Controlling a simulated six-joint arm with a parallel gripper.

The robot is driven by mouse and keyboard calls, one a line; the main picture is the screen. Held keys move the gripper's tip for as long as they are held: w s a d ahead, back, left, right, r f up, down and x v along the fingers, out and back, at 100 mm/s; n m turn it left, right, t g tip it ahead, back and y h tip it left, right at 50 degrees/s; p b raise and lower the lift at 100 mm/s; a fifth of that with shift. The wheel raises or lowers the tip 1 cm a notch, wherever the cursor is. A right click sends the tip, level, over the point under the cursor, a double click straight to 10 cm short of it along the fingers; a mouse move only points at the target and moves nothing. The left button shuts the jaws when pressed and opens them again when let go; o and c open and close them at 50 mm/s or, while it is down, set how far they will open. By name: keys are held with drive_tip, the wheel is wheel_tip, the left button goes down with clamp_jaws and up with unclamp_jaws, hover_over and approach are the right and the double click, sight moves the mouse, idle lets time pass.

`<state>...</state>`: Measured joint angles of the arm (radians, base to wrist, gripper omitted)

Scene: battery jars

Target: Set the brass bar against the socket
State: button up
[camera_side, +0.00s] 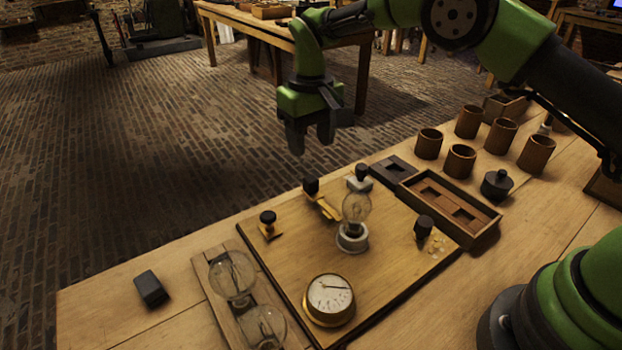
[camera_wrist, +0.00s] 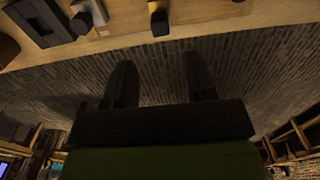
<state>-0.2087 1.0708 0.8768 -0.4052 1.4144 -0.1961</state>
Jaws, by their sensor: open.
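What looks like the brass bar (camera_side: 327,208) lies on the wooden board (camera_side: 290,262), beside a black knob (camera_side: 311,186) near the board's back edge. To its right, the bulb socket (camera_side: 352,238) is a pale round base holding a clear glass bulb (camera_side: 356,206). The bar's near end seems apart from the socket. My gripper (camera_side: 310,138) is open and empty, pointing down, high beyond the board's back edge. In the wrist view my gripper (camera_wrist: 161,75) shows two spread fingers over the brick floor; a black knob (camera_wrist: 159,22) shows at the top.
A round gauge (camera_side: 330,298) sits at the board's front. A smaller brass piece with a black knob (camera_side: 267,217) is at left, another black knob (camera_side: 424,226) at right. A wooden tray (camera_side: 485,238), several brown cups (camera_side: 460,160) and a dark block (camera_side: 151,289) stand around the board.

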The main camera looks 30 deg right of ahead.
sight(311, 178)
wheel_tip(311, 178, down, 9)
drive_tip(key=shift+f, duration=0.1)
idle(0.4)
